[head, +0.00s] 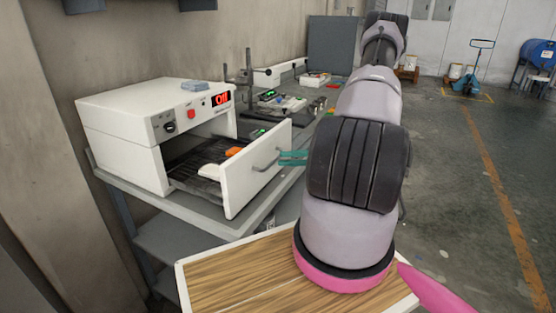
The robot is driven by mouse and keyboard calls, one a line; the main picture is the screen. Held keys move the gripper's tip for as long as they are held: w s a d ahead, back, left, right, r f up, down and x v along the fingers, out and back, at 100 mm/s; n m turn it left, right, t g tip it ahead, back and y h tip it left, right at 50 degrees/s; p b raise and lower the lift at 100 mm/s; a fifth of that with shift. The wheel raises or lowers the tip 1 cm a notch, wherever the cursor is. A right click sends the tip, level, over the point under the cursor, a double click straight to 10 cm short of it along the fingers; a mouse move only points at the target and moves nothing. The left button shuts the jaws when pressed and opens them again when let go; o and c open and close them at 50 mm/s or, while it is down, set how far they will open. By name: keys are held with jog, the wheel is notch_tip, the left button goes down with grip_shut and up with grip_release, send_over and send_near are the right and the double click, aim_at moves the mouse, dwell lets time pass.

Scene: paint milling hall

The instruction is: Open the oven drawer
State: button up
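The white oven (122,138) stands on a grey bench at left, its red display reading "Off". Its drawer (256,178) is pulled well out at the front, showing a dark inside with a small orange object (234,152) in it. A grey bar handle (266,161) is on the drawer front. The teal fingers of my gripper (284,158) are at the handle's right end. My arm hides the rest of the gripper. Whether the fingers touch or grip the handle is unclear.
The grey bench (190,207) continues back with several tools and small parts on it. A bluish cloth or pad (195,86) lies on the oven top. A wooden-topped surface (235,278) is in front. Open floor (450,170) lies to the right, with a blue pallet jack (470,75) far back.

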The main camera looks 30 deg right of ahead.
jog(key=v, duration=0.7)
dwell(0.3)
jog(key=s+a+r+n+t+h, duration=0.1)
jog(key=s+a+r+n+h, duration=0.2)
jog(key=r+n, duration=0.7)
jog(key=s+a+r+n+t+h, duration=0.1)
jog(key=s+a+r+n+h, duration=0.2)
jog(key=a+r+n+h, duration=0.5)
jog(key=s+a+r+n+t+h, duration=0.2)
jog(key=s+a+r+n+h, duration=0.2)
jog(key=r+n, duration=1)
jog(key=a+r+h, duration=0.2)
jog(key=a, duration=0.1)
jog(key=shift+a, duration=0.4)
jog(key=shift+r, duration=0.1)
